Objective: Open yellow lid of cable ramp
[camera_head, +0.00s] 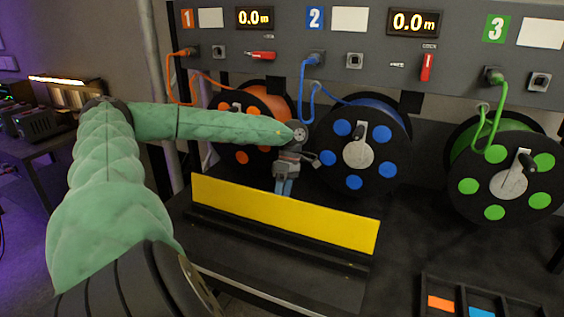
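The yellow lid (285,216) of the cable ramp stands raised, its broad face toward me, along the far side of the black ramp base (275,262). My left arm reaches in from the left, over the bench. My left gripper (284,188) points down just behind the lid's upper edge, left of the middle. Its bluish fingers show above the edge and their tips are partly hidden by the lid. I cannot tell whether they touch it or how far apart they are. My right gripper is not in view.
Behind stand an orange reel (258,108), a blue reel (366,150) and a green reel (508,175), under a grey panel (455,60) with plugged cables. A black tray (425,290) with coloured pieces lies at the bottom right.

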